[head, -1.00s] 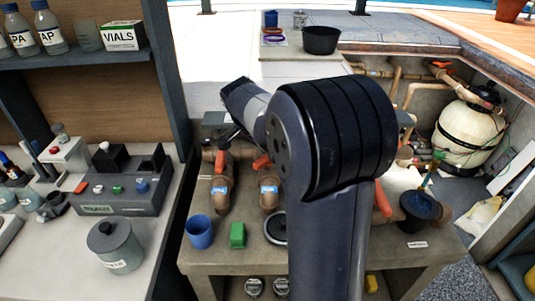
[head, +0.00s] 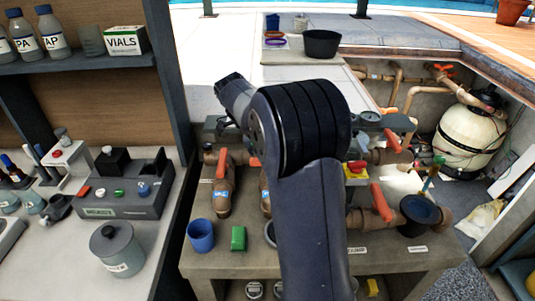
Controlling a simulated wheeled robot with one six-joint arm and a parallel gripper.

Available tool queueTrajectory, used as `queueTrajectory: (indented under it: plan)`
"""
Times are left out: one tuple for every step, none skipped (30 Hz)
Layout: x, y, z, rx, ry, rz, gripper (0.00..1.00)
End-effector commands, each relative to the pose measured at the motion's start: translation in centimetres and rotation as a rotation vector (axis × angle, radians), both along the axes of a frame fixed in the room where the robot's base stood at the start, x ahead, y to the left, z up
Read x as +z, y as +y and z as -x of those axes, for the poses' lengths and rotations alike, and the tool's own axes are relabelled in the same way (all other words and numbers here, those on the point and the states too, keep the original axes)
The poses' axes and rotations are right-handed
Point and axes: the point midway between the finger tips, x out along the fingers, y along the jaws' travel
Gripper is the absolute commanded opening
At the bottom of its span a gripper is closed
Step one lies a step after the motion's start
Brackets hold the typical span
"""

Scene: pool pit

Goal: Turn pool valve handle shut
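Several orange valve handles sit on tan pipes on the bench. One handle (head: 221,163) stands upright at the left, above a blue-labelled pipe (head: 222,196). Another handle (head: 254,162) shows just left of my arm. At the right are a handle on the upper pipe (head: 392,140) and a slanted handle on the lower pipe (head: 381,203). A smaller red handle sits on a yellow block (head: 356,172). Which handle the task means is not clear. My arm covers the middle of the bench. I cannot make out my gripper or its fingers.
A shelf unit (head: 172,80) rises at the left. A cream filter tank (head: 468,135) stands in the pit at the right.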

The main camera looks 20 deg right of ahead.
Motion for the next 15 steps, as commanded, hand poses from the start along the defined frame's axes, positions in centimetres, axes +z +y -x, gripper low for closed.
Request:
queueTrajectory:
  plan:
    - [0.04, -0.01, -0.04, -0.013, 0.0, -0.001, 0.0]
    - [0.04, -0.01, -0.05, -0.02, -0.001, -0.001, 0.0]
    - [0.05, 0.0, -0.06, -0.029, -0.001, -0.001, 0.0]
    - [0.05, 0.0, -0.06, -0.034, -0.002, -0.001, 0.0]
    - [0.05, 0.0, -0.06, -0.037, -0.002, -0.001, 0.0]
    - [0.05, -0.01, -0.07, -0.042, -0.002, -0.001, 0.0]
    - [0.05, -0.01, -0.07, -0.045, -0.002, -0.001, 0.0]
    - [0.04, 0.0, -0.08, -0.047, -0.003, -0.001, 0.0]
    - [0.04, 0.01, -0.07, -0.048, -0.002, -0.001, 0.0]
    - [0.04, 0.01, -0.07, -0.049, -0.003, -0.001, 0.0]
    - [0.04, 0.01, -0.07, -0.05, -0.003, -0.001, 0.0]
    - [0.04, 0.01, -0.07, -0.05, -0.002, -0.001, 0.0]
    - [0.04, 0.01, -0.07, -0.05, -0.002, -0.001, 0.0]
    - [0.04, 0.01, -0.07, -0.05, -0.003, -0.001, 0.0]
    - [0.04, 0.01, -0.07, -0.05, -0.003, -0.001, 0.0]
